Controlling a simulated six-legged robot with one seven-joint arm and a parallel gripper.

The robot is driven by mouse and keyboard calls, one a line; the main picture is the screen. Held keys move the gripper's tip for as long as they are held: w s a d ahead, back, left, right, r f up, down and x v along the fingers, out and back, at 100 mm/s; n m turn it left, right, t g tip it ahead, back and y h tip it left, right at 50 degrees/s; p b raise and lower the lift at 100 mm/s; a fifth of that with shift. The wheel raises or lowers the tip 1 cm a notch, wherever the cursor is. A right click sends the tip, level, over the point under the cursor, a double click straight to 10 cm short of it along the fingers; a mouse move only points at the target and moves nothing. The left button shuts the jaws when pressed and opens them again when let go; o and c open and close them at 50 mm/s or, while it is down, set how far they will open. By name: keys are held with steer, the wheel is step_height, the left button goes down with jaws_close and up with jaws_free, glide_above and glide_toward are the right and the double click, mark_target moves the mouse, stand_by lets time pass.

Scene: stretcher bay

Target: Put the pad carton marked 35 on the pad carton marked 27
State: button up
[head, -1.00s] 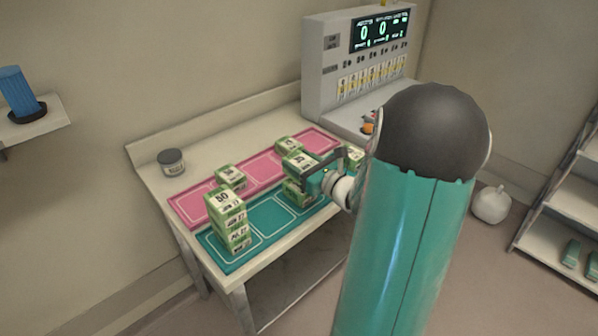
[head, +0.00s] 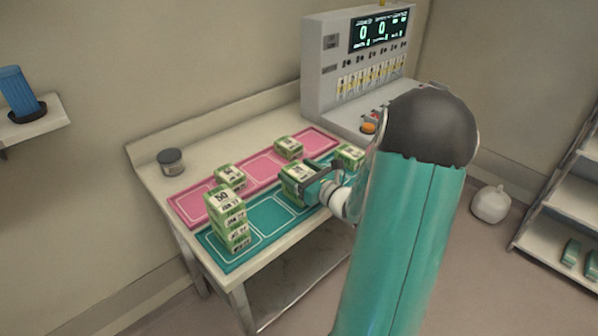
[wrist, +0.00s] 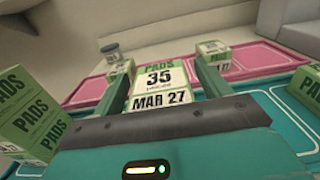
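The pad carton marked 35 (wrist: 160,77) is green and white and sits between the two fingers of my gripper (wrist: 165,82) in the wrist view. Its front face reads MAR 27. The fingers flank it closely on both sides and appear shut on it. In the head view this carton (head: 297,173) is above the teal mat, low over or resting on a lower carton; I cannot tell if they touch. The lower carton is mostly hidden, and no mark on it is readable. I cannot pick out the carton marked 27 by its number.
A carton stack topped 50 (head: 222,196) stands at the teal mat's (head: 262,225) left end. Cartons stand on the pink mat (head: 255,170) at left (head: 230,176) and back (head: 288,146). Another carton (head: 350,155) is right of my gripper. A grey jar (head: 171,160) and a console (head: 340,60) flank them.

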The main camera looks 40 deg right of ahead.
steer(key=shift+r, duration=0.15)
steer(key=s, duration=1.2)
steer(key=shift+d, duration=0.15)
steer(key=shift+s, duration=0.15)
